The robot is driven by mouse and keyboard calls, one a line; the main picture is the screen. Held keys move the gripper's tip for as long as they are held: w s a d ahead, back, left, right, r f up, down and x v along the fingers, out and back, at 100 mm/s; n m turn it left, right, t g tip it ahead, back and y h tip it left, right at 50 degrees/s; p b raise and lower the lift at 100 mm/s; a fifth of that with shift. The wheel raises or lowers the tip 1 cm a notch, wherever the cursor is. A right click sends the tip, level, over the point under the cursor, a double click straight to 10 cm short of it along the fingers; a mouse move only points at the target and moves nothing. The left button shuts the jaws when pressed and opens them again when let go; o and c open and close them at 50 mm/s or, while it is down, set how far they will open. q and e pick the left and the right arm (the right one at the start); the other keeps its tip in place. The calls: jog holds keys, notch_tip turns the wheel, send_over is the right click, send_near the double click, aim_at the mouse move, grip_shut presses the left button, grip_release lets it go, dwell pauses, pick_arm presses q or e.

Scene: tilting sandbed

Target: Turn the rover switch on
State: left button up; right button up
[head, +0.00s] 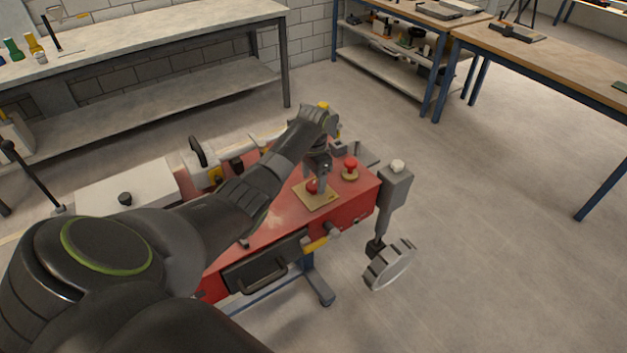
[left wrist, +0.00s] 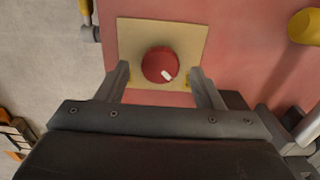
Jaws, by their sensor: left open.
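The rover switch appears to be a red round knob (head: 312,186) on a tan square plate (head: 325,200), set on the top of the red rover body (head: 270,228). In the left wrist view the knob (left wrist: 160,65) shows a short white mark at its lower right, on the tan plate (left wrist: 190,32). My left gripper (head: 317,182) points down over the knob. Its two fingers (left wrist: 160,78) are open, one on each side of the knob's near part. I cannot tell whether they touch it. My right gripper is not in view.
A red mushroom button (head: 351,165) stands just right of the plate. A grey post (head: 394,185) and a wheel (head: 390,264) are at the rover's right end. A yellow part (left wrist: 305,26) shows at upper right in the wrist view. Workbenches stand behind; the right floor is clear.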

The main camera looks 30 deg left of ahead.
pick_arm(q)
jog(key=shift+f, duration=0.85)
jog(key=c, duration=1)
jog(key=shift+o, duration=0.2)
